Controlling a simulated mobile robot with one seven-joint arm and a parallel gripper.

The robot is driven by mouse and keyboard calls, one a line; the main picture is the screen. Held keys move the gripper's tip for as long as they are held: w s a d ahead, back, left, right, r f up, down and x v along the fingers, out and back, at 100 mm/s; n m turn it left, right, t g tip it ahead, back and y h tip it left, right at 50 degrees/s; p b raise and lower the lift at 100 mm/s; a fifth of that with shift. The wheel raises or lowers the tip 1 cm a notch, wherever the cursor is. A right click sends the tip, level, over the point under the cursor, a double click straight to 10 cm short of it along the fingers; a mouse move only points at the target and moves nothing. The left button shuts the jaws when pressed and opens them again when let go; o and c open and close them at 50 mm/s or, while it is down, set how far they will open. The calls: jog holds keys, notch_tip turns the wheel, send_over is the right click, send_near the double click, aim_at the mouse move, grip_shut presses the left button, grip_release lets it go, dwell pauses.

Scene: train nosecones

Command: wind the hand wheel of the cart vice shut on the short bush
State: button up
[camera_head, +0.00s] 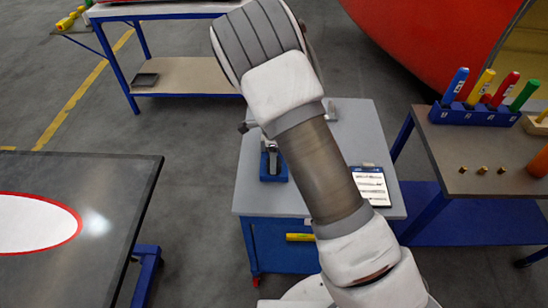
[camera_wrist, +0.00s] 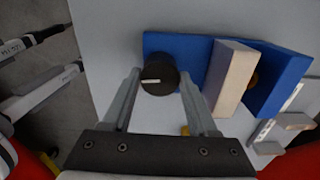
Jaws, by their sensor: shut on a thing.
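The hand wheel (camera_wrist: 152,88) is a dark round knob with a white mark on its face, seen in the wrist view. My gripper (camera_wrist: 159,77) has one finger on each side of it and is shut on it. The cart vice (camera_wrist: 292,80) is blue, with a pale block-shaped jaw (camera_wrist: 228,78) to the right of the wheel. A small brass-coloured part of what looks like the short bush (camera_wrist: 254,82) shows between the pale jaw and the blue end block. Most of it is hidden, so I cannot tell whether both jaws touch it.
A bench with coloured-handled tools in a blue rack (camera_head: 470,116) stands right. A dark table (camera_head: 105,230) stands left. Floor shows between the cart and dark table.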

dwell(0.3)
jog(key=o, duration=1.1)
notch_tip(320, 180, up, 18)
jog(key=shift+f, duration=0.2)
